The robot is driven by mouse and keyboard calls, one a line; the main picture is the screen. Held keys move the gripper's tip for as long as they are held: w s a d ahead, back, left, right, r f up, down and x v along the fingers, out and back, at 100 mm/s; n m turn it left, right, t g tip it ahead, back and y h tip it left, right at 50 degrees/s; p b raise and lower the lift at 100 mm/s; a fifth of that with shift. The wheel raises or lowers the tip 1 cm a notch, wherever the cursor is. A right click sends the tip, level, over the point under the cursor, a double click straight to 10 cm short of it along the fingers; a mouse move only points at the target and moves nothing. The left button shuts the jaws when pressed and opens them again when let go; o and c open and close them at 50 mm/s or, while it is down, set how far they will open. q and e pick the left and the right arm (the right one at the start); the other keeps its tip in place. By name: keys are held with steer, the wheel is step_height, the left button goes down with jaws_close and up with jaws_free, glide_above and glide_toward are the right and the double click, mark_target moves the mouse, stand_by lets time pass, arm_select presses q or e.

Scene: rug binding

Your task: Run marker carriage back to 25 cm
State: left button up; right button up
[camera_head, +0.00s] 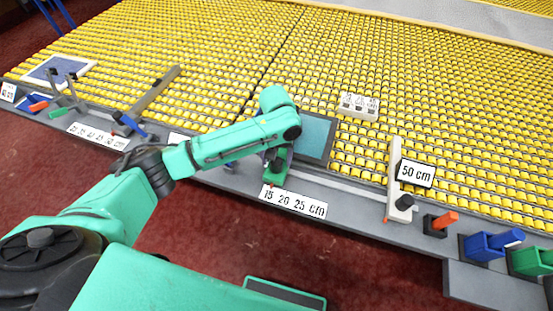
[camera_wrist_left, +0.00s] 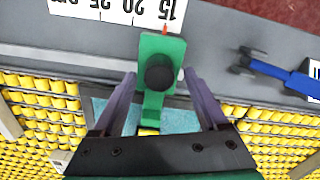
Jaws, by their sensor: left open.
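The green marker carriage (camera_wrist_left: 160,60) with a dark round knob sits on the grey rail in the left wrist view. Its red pointer is at the 15 mark of the white scale (camera_wrist_left: 110,10), which appears upside down there. In the head view the carriage (camera_head: 277,174) stands behind the "15 20 25 cm" scale (camera_head: 293,202), partly hidden by my arm. My left gripper (camera_wrist_left: 160,80) is open, with one finger on each side of the carriage and gaps showing between. My right gripper is not in view.
A blue-handled part (camera_wrist_left: 285,75) lies beside the carriage on the rail. A white upright (camera_head: 396,180) with a "50 cm" sign (camera_head: 416,173) stands to the right in the head view, then orange (camera_head: 441,222) and blue (camera_head: 490,245) parts. Yellow rollers (camera_head: 440,90) fill the table behind.

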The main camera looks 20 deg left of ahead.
arm_select(q)
steer(key=shift+f, duration=0.65)
jaws_close()
steer(key=shift+r, duration=0.1)
stand_by(0.8)
